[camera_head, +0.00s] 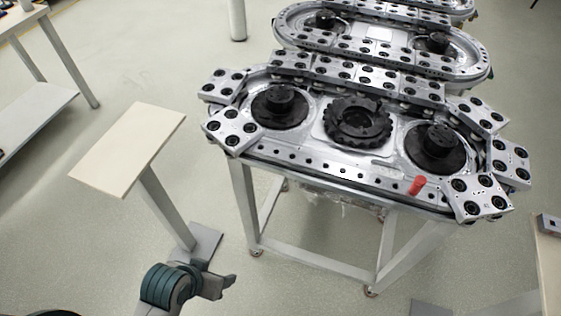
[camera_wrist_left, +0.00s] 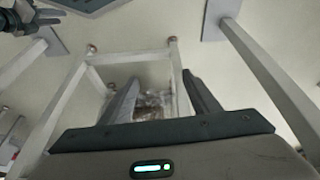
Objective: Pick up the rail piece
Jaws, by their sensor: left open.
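Several silver rail pieces with round black rollers sit end to end around the oval track (camera_head: 330,160); one is at its left front corner (camera_head: 233,130) and one at its right front corner (camera_head: 480,197). The straight front side of the track carries none. Another grey metal piece (camera_head: 550,224) shows partly at the right edge on a stand; I cannot tell if it is a rail piece. My left gripper (camera_head: 228,282) is open and empty, low in front of the track table. Its two fingers (camera_wrist_left: 158,98) show apart in the wrist view. A dark part, apparently my right gripper (camera_wrist_left: 30,18), shows there too.
A red piece (camera_head: 417,185) stands on the track's front edge. An empty pale-topped stand (camera_head: 128,148) is left of the track, and another stand top (camera_head: 549,262) is at the right edge. A second track (camera_head: 300,25) lies behind. A workbench (camera_head: 35,115) is far left.

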